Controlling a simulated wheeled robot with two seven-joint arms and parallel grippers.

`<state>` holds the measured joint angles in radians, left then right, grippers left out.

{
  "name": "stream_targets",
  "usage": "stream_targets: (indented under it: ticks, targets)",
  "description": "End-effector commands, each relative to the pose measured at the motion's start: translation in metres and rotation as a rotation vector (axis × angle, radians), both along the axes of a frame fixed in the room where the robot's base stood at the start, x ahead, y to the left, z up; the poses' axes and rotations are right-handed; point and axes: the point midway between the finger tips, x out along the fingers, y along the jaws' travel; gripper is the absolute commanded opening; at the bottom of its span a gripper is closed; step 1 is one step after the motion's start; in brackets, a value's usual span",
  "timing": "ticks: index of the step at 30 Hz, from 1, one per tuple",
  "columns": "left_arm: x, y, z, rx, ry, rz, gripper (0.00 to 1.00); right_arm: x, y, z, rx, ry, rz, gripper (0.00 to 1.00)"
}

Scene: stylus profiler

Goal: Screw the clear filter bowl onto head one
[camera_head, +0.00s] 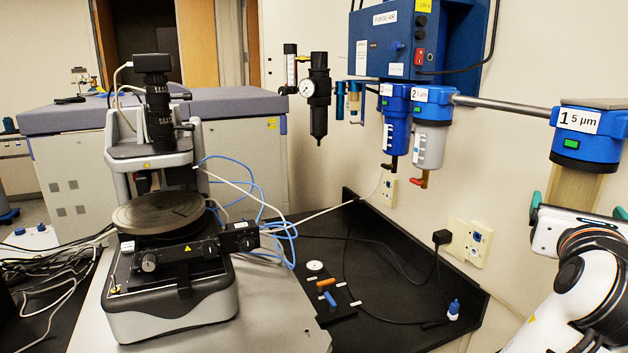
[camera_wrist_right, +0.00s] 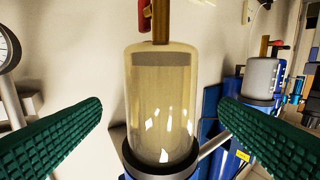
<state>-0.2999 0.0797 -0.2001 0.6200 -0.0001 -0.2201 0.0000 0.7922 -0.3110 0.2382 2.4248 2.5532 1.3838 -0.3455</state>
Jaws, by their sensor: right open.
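Head one (camera_head: 585,122), blue and labelled "1 5 µm", hangs at the right of the head view. The clear filter bowl (camera_head: 572,187) is directly below it, tinted yellowish, its lower part hidden by my right wrist. In the wrist view, which looks upside down, the bowl (camera_wrist_right: 160,95) is upright in line with the head, its rim in a dark collar (camera_wrist_right: 160,168). Whether the thread is engaged cannot be told. My right gripper (camera_head: 578,208) is open, its green fingers on either side of the bowl with visible gaps. My left gripper is out of view.
A grey-bowled filter (camera_head: 429,145) and a blue-bowled filter (camera_head: 396,130) hang left of head one on a metal pipe (camera_head: 505,104). A pressure gauge unit (camera_head: 318,92) hangs farther left. The stylus profiler (camera_head: 170,220) stands on the bench. A small bottle (camera_head: 453,309) stands below.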

Motion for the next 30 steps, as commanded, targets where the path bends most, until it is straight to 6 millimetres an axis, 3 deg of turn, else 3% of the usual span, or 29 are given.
stream_targets:
  ticks: [4, 9, 15, 30]
  targets:
    - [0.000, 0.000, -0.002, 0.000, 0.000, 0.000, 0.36, -0.012, 0.010, -0.002, 0.003, 0.001, 0.006, 0.84]
    - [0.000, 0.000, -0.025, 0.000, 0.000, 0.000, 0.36, -0.024, 0.019, -0.006, 0.004, 0.000, 0.007, 0.84]
    - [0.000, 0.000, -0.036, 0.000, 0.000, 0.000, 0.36, -0.035, 0.025, -0.004, 0.007, 0.000, 0.006, 0.84]
    - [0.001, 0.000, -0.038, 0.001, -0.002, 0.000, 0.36, -0.034, 0.028, -0.003, 0.007, 0.001, 0.004, 0.84]
